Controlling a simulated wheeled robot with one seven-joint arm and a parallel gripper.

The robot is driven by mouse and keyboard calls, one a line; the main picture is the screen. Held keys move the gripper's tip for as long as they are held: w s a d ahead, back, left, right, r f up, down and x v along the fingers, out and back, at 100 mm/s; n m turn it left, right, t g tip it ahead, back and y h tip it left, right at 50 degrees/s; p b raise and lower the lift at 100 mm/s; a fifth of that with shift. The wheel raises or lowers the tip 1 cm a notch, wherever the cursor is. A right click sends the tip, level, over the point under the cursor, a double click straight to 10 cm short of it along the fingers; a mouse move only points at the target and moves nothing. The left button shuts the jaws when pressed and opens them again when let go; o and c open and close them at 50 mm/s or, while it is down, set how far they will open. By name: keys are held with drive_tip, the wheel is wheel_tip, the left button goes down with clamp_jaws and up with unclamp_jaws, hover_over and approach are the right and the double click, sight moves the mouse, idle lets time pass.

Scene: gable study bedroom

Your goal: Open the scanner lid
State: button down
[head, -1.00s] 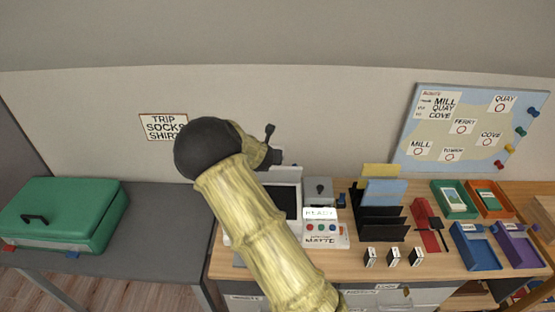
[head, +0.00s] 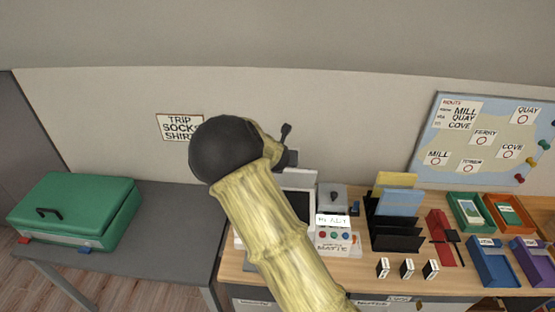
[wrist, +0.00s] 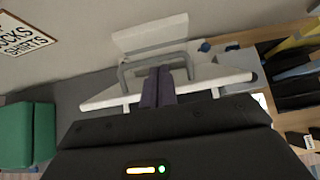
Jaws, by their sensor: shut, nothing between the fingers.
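The scanner (head: 299,179) is a white unit with a dark panel on the wooden desk, partly hidden behind my arm in the head view. In the wrist view, its pale body (wrist: 205,78) lies under my fingers, with a grey bar handle (wrist: 128,75) and a white panel (wrist: 150,36) beyond. I cannot tell for certain which part is the lid or how far it is raised. My gripper (wrist: 159,72) is shut and empty, its dark fingers together in front of the grey bar. Contact cannot be told. My arm hides the gripper's tips in the head view.
A small console (head: 334,238) with buttons stands right of the scanner. A black file rack (head: 396,238), small boxes and coloured trays (head: 487,258) fill the desk's right side. A green case (head: 75,208) lies on the grey table (head: 170,225), whose middle is clear. The wall is behind.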

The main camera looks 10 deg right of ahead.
drive_tip(key=b+v, duration=0.3)
drive_tip(key=v, duration=1.1)
drive_tip(key=shift+s, duration=0.15)
drive_tip(key=s+d+f+m+g, duration=0.45)
drive_tip(key=s+f+m, duration=0.35)
drive_tip(key=m, duration=0.7)
drive_tip(key=s+a+f+m+g+y, duration=0.1)
drive_tip(key=s+m+g+y, duration=0.1)
drive_tip(key=s+m, duration=1.3)
drive_tip(key=m, duration=0.2)
drive_tip(key=shift+m+y, duration=0.4)
